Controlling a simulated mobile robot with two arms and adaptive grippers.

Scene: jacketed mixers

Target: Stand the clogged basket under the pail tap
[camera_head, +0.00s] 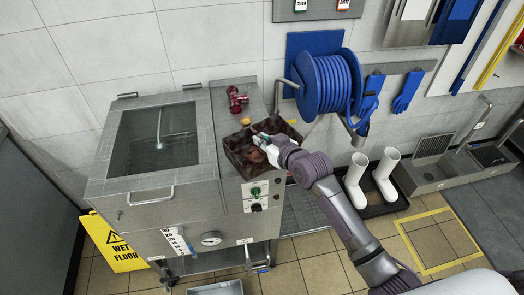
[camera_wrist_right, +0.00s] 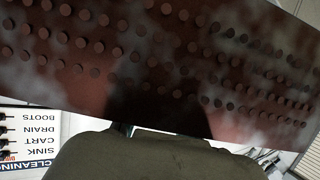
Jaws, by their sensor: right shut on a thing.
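The clogged basket (camera_head: 235,162) looks like a dark brown, stained open box at the right end of the steel mixer's top, in the head view. My right gripper (camera_head: 262,142) reaches into it from the right and is shut on it; the fingertips are hard to make out. In the right wrist view a reddish-brown wall with rows of round holes (camera_wrist_right: 60,50), apparently the basket's, fills the upper part, smeared with pale and dark patches. My gripper's dark body covers the bottom middle. I cannot pick out the pail tap for sure. My left gripper is out of view.
The steel mixer (camera_head: 105,188) has a lidded tank, a gauge (camera_head: 211,238) and a green knob (camera_head: 255,191). A dark red fitting (camera_head: 236,99) sits behind the basket. A blue hose reel (camera_head: 326,84), white boots (camera_head: 386,170) and a wet floor sign (camera_head: 117,243) stand around.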

